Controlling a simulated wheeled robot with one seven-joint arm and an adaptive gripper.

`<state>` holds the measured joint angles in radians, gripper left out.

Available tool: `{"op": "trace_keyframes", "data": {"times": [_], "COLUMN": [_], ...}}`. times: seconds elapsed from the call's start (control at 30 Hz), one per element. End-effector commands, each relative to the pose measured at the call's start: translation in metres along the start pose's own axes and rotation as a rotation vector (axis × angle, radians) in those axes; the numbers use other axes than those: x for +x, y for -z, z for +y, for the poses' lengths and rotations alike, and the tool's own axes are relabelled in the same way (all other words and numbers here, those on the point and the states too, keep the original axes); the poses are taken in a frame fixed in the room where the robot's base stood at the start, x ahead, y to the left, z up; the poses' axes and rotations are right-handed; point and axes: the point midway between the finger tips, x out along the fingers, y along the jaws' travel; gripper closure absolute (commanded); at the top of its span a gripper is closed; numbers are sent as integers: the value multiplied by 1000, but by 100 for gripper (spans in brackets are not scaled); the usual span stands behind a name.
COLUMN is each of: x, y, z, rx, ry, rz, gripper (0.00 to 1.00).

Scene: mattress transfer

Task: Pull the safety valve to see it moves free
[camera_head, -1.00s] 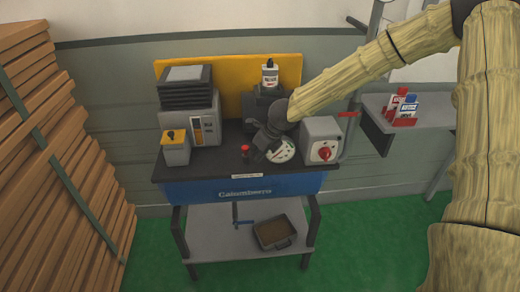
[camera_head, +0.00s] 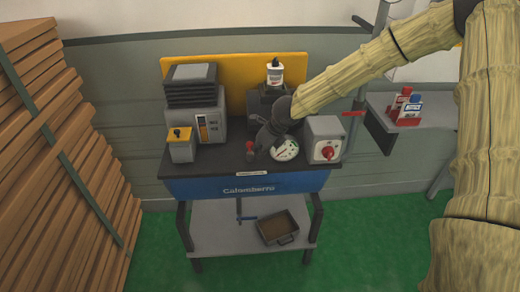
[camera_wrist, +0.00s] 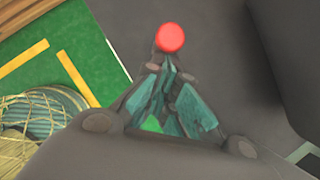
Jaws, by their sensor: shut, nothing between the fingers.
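The safety valve appears to be the small part with the round red knob (camera_head: 249,147) on the dark bench top, left of the white dial gauge (camera_head: 285,148). My gripper (camera_head: 257,145) is beside the knob, just to its right in the head view. In the wrist view the red knob (camera_wrist: 170,37) shows just beyond the tips of my gripper (camera_wrist: 166,62). The green-blue finger pads are together with nothing between them. Whether the tips touch the valve cannot be told. The valve's stem is mostly hidden.
A grey box with a red rotary switch (camera_head: 325,140) stands right of the gauge. A grey machine (camera_head: 197,115) and a yellow-topped box (camera_head: 181,145) stand left. A white bottle (camera_head: 275,74) stands behind. Stacked wood (camera_head: 60,160) fills the left side.

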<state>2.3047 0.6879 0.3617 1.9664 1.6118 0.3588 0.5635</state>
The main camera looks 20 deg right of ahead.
Motion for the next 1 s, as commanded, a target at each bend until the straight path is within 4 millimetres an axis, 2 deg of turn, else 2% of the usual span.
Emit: {"op": "trace_keyframes", "data": {"times": [0.03, 0.57, 1.0], "x": [-4, -6, -37], "y": [-3, -4, -10], "z": [0, 0, 0], "rx": [0, -2, -5], "ry": [0, 0, -2], "rz": [-2, -4, -2], "gripper": [100, 100, 100]}}
